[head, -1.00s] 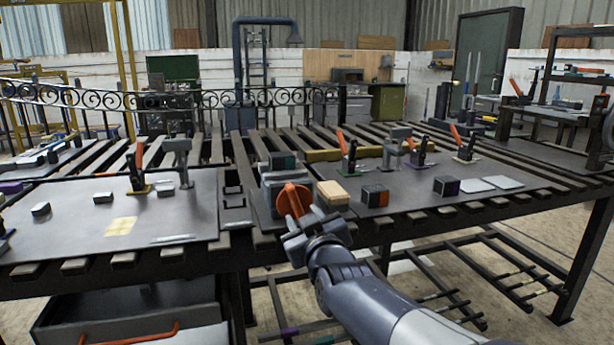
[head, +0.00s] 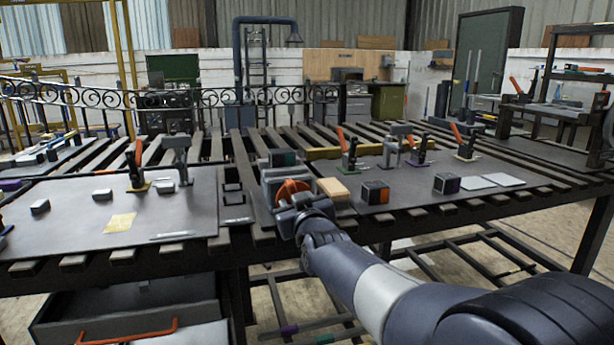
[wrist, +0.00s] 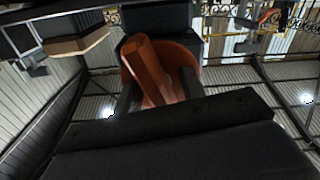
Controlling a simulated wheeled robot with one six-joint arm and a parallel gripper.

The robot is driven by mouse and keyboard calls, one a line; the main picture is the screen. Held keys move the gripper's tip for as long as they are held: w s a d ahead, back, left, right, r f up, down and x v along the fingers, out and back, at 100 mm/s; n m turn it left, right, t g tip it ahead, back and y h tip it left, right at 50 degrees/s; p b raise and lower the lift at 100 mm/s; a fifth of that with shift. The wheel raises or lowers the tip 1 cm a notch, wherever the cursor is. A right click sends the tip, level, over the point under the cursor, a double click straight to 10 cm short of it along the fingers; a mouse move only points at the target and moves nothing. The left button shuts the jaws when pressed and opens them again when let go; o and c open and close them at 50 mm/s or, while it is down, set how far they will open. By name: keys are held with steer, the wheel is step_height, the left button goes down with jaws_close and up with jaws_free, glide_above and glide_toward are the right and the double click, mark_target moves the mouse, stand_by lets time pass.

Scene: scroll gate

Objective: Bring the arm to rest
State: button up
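An orange knob (head: 293,187) sits on the front of a grey block-shaped unit (head: 272,176) at the front of the workbench. My gripper (head: 300,202) is right in front of the knob and hides its lower part in the head view. In the wrist view the knob's raised orange bar (wrist: 155,68) and its round base lie between my two dark fingers (wrist: 158,95). The fingers stand apart, with a gap showing beside the bar. I cannot tell whether a finger touches it.
A tan-topped block (head: 333,189) stands just right of the unit. Dark cubes (head: 375,192) and several toggle clamps stand farther right. The bench's front edge is near my arm.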

steer(key=m+b, duration=0.1)
steer(key=m, duration=0.3)
steer(key=shift+m+b, duration=0.45)
steer(key=shift+m, duration=1.65)
